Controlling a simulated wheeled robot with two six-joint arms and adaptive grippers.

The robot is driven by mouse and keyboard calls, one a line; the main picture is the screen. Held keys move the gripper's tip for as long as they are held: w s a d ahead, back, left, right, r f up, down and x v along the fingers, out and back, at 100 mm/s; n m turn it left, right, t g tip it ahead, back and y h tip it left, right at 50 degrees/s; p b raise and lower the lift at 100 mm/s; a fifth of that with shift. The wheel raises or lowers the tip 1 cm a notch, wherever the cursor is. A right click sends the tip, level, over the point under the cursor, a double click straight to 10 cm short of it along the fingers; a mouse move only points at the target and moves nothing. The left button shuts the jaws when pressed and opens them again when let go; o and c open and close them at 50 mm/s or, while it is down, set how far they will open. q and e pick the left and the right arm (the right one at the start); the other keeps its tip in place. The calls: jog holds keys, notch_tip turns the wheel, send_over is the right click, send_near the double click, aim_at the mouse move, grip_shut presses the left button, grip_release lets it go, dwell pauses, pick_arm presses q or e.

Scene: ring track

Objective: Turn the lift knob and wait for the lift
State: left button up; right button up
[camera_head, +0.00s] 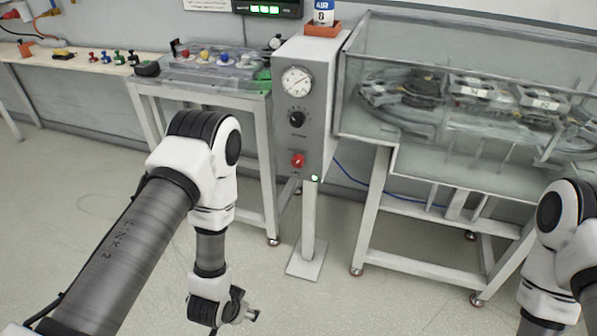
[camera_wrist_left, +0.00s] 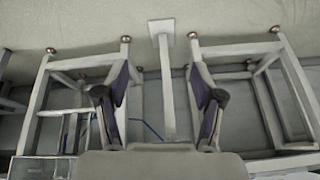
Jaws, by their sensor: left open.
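A grey control box (camera_head: 284,78) on a post carries a round dial gauge (camera_head: 297,81), a black knob (camera_head: 296,118) and a red knob (camera_head: 297,160). The labels by the knobs are too small to read. A small green light (camera_head: 314,178) glows at the box's lower edge. My left gripper (camera_head: 252,314) is low in front of the post, well below the knobs and apart from them. In the left wrist view it (camera_wrist_left: 158,98) is open and empty, with the post (camera_wrist_left: 168,95) behind it. My right arm shows at the right edge; its gripper is out of frame.
A glass tank (camera_head: 420,150) with ring-track parts stands on a frame to the right. A table (camera_head: 199,88) with a clear tray of coloured parts stands left of the box. A bench (camera_head: 50,58) is further left. The floor ahead is clear.

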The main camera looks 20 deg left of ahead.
pick_arm(q)
jog(key=w+m+t+b, duration=0.2)
jog(key=w+t+b, duration=0.45)
jog(key=w, duration=1.25)
jog(key=t+b, duration=0.6)
jog(key=b, duration=0.8)
send_near(296, 165)
jog(key=w, duration=0.2)
jog(key=shift+h, duration=0.3)
jog(key=w, duration=0.7)
jog(key=shift+w+a+f, duration=0.1)
jog(key=shift+w, duration=0.15)
jog(key=c, duration=1.1)
pick_arm(e)
notch_tip(296, 165, down, 23)
